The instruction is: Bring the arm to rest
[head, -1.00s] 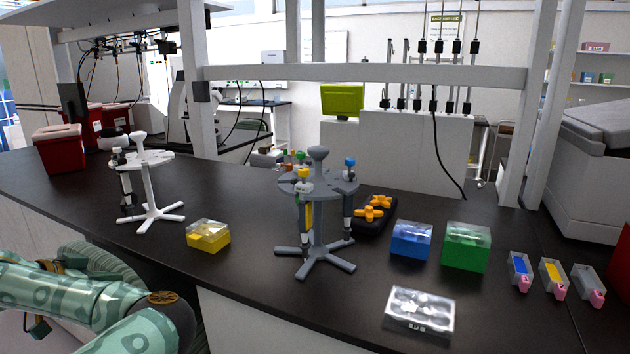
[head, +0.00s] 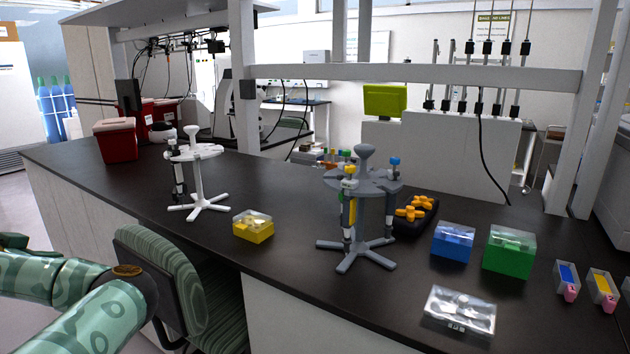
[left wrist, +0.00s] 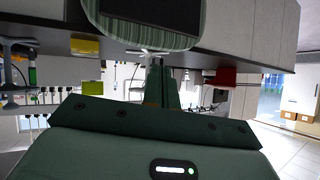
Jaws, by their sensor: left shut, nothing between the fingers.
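My left arm (head: 80,300), patterned in green, comes in from the left edge of the head view, low and beside the bench. My right gripper is in neither view.
A green striped chair (head: 180,265) stands right beside my arm, against the dark bench (head: 110,185). On the bench are a white pipette rack (head: 197,180), a yellow box (head: 253,228), a grey pipette rack (head: 364,205) and a red bin (head: 116,140). Floor is free at the left.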

